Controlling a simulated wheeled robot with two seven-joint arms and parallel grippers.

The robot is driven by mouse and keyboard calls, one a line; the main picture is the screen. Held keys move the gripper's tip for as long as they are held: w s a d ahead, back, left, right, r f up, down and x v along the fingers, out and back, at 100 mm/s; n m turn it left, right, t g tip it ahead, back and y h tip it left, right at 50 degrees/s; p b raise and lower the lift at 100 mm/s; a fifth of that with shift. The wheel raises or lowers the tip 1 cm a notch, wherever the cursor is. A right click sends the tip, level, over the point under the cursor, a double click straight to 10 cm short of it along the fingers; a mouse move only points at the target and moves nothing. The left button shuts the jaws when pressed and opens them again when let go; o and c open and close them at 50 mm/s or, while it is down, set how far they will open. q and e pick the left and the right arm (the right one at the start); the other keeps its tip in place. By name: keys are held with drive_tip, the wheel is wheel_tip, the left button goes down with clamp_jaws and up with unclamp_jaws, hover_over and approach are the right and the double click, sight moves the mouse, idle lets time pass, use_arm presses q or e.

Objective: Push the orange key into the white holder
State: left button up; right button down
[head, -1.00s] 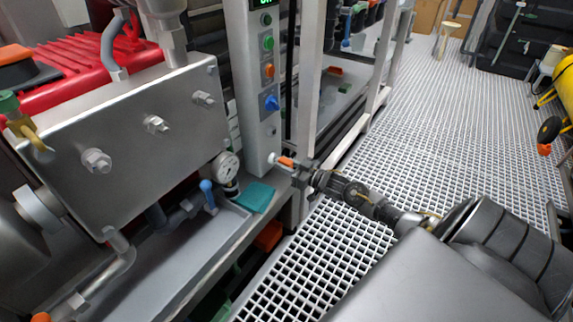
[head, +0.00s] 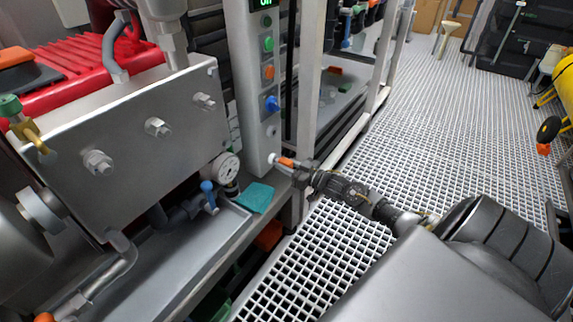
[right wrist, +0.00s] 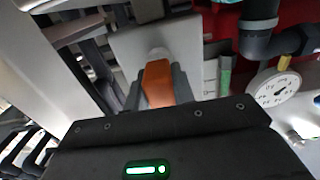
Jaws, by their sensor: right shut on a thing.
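The orange key (head: 286,162) sits between the fingers of my right gripper (head: 295,168), which is shut on it. The white holder (head: 272,158) is a small round piece on the lower face of the grey control column, just left of the key's tip. In the right wrist view the key (right wrist: 158,84) stands up between the dark fingers of my right gripper (right wrist: 158,92), its tip at or very near the white holder (right wrist: 159,54). I cannot tell how far the key is in. My left gripper is not in view.
The grey control column (head: 252,100) carries several coloured knobs above the holder. A pressure gauge (head: 227,167), a blue-handled valve (head: 208,190) and a teal cloth (head: 256,198) are to its left. A metal frame post (head: 306,95) stands close on the right. The grating floor (head: 440,130) is open.

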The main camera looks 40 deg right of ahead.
drive_tip(key=shift+p, duration=0.35)
idle(0.7)
drive_tip(key=shift+w+a, duration=0.15)
drive_tip(key=shift+w, duration=0.3)
idle(0.5)
drive_tip(key=c, duration=1.1)
unclamp_jaws()
